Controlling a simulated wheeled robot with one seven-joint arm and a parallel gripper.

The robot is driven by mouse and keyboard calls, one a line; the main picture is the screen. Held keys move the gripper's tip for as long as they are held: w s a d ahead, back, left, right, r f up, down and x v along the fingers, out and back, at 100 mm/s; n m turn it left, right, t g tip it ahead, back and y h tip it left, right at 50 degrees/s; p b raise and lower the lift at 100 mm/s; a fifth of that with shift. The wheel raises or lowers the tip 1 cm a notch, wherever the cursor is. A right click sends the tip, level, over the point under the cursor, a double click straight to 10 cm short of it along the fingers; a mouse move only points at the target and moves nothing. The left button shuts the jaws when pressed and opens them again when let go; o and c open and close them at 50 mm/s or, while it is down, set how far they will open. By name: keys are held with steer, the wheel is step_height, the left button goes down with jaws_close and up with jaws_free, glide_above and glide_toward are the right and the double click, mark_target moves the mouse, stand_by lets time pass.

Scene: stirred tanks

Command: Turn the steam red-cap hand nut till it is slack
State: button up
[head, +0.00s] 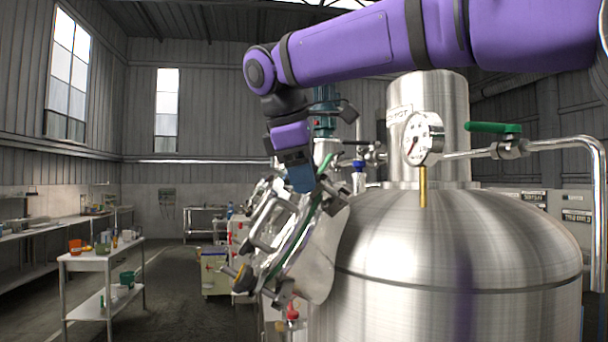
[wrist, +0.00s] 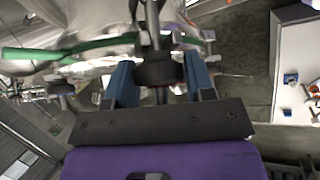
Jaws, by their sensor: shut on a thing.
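In the wrist view a dark round hand nut (wrist: 158,70) sits between the two blue fingers of my gripper (wrist: 156,82). In the head view my gripper (head: 303,185) reaches down to the upper edge of the tilted hatch (head: 270,225) on the tank's left side. There the fingertips and the nut are hidden.
The large steel tank (head: 455,265) fills the right. A pressure gauge (head: 422,140) and a green-handled valve (head: 495,128) stand above it. Another dark knob (head: 242,278) and a red fitting (head: 292,312) are low on the hatch side. A white cart (head: 100,262) stands left, with open floor between.

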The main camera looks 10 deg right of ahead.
stand_by(0.3)
steer(key=o, duration=0.9)
steer(key=shift+r, duration=0.1)
steer(key=v, duration=1)
steer(key=shift+s+a+r, duration=0.1)
steer(key=shift+r, duration=0.2)
